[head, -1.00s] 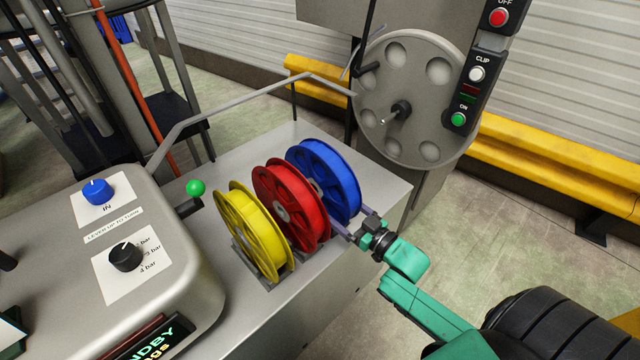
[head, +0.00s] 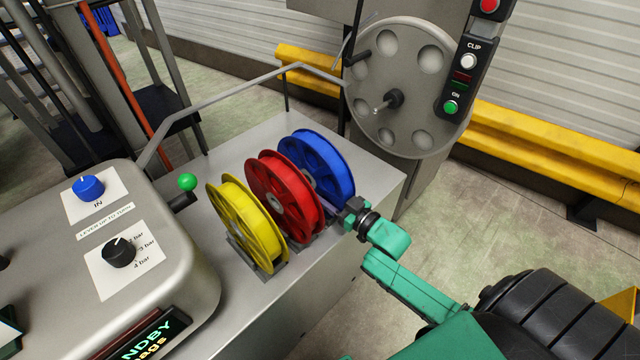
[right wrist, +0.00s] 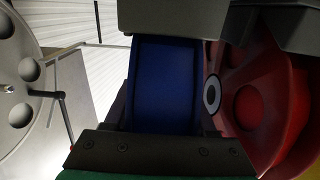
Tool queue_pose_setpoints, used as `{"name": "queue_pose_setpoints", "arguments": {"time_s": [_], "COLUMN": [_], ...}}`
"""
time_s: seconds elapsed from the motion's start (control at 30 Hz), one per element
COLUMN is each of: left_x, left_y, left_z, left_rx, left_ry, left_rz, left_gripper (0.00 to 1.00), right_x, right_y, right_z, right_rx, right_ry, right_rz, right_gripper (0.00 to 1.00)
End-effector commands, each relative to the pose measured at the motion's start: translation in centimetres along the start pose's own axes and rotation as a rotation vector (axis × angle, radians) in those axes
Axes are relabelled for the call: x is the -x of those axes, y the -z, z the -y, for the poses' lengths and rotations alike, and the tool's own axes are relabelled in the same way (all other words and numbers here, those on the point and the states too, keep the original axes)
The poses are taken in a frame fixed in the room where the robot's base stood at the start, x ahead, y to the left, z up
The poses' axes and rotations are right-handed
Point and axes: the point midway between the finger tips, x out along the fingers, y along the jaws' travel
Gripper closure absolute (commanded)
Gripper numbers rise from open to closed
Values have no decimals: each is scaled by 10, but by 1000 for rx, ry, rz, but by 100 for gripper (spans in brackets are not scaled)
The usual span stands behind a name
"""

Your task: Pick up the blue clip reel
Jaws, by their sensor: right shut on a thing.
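The blue clip reel (head: 318,165) stands upright at the back end of a row of reels on the metal cabinet top, beside the red reel (head: 282,198). My right gripper (head: 333,204) reaches in from the right at its lower rim and is shut on it. In the right wrist view the blue reel (right wrist: 165,88) fills the space between the dark fingers, with the red reel (right wrist: 262,110) close on the right. The fingertips are largely hidden in the head view. My left gripper is not in view.
A yellow reel (head: 248,222) stands in front of the red one. A large grey disc (head: 405,90) with a central spindle stands behind, beside a clip button panel (head: 460,80). A bent metal rail (head: 230,92) and green-knobbed lever (head: 187,182) lie left of the reels.

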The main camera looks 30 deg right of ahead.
Motion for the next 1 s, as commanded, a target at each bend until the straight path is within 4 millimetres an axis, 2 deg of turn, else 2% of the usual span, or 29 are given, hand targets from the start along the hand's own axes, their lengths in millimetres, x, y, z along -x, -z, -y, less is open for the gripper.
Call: {"name": "queue_pose_setpoints", "arguments": {"time_s": [0.17, 0.27, 0.37, 0.5, 0.6, 0.7, 0.8, 1.0], "left_x": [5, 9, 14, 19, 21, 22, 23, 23], "left_y": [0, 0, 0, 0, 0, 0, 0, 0], "left_z": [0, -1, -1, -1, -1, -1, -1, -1], "left_rx": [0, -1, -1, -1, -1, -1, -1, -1], "left_ry": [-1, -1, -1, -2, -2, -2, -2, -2], "left_rz": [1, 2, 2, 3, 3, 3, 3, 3], "left_gripper": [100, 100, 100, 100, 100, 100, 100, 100], "right_x": [0, 0, 0, 0, 0, 0, 0, 0], "right_y": [22, 44, 78, 132, 163, 184, 197, 201], "right_z": [0, 0, 1, 1, 1, 1, 0, 0], "right_rx": [3, 4, 6, 7, 6, 5, 4, 1], "right_ry": [2, 3, 4, 5, 4, 4, 2, 1], "right_rz": [-7, -8, -9, -9, -8, -7, -6, -4], "right_gripper": [100, 100, 100, 100, 100, 100, 100, 100]}}
